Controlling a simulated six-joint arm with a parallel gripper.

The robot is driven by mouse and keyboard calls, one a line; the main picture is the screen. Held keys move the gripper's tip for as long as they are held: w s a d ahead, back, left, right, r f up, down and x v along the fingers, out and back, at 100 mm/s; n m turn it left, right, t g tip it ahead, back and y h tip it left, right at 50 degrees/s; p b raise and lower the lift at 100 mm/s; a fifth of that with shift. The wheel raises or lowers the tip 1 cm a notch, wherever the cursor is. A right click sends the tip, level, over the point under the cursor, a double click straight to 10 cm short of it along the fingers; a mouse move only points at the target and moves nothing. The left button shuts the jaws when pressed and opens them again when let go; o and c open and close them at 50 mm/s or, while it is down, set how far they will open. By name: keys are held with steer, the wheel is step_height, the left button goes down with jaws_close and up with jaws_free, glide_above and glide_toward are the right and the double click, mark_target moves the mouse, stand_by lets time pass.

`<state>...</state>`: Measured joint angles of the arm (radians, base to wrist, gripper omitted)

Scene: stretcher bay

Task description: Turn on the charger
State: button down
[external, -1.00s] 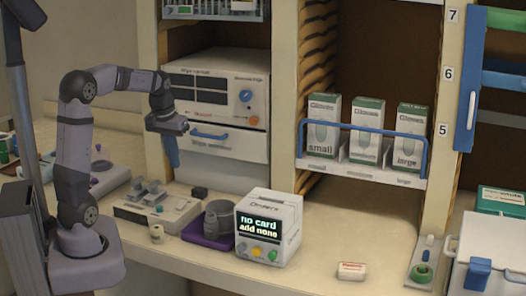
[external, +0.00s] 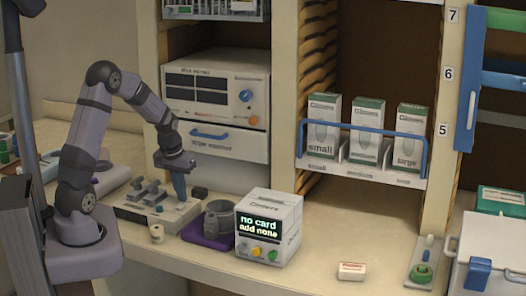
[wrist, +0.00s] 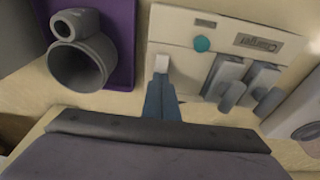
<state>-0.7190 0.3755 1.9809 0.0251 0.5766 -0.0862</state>
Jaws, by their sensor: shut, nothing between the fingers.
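The charger (external: 130,212) is a flat cream unit on the counter with grey slots holding grey pieces. In the wrist view the charger (wrist: 180,22) shows a label, a round teal spot (wrist: 201,43) and a small white switch (wrist: 161,63). My gripper (external: 181,197) points down over the charger's right part, its blue fingers together and empty. In the wrist view the fingertips (wrist: 160,80) are right at the switch's near edge. I cannot tell whether they touch it, or which way the switch is set.
A purple tray (external: 196,240) with a grey cup-like holder (external: 219,218) stands close right of the charger. A white box with a lit screen (external: 268,232) is further right. The warmer cabinet (external: 222,100) rises behind.

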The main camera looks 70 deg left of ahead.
steer(key=shift+w+a+f+p, duration=0.1)
steer(key=shift+p, duration=0.35)
steer(key=shift+f+p, duration=0.1)
steer(key=shift+p, duration=0.2)
steer(key=shift+f, duration=0.25)
steer(key=shift+g+h, duration=0.3)
steer(key=shift+s+d, duration=0.55)
steer(key=shift+s, duration=0.05)
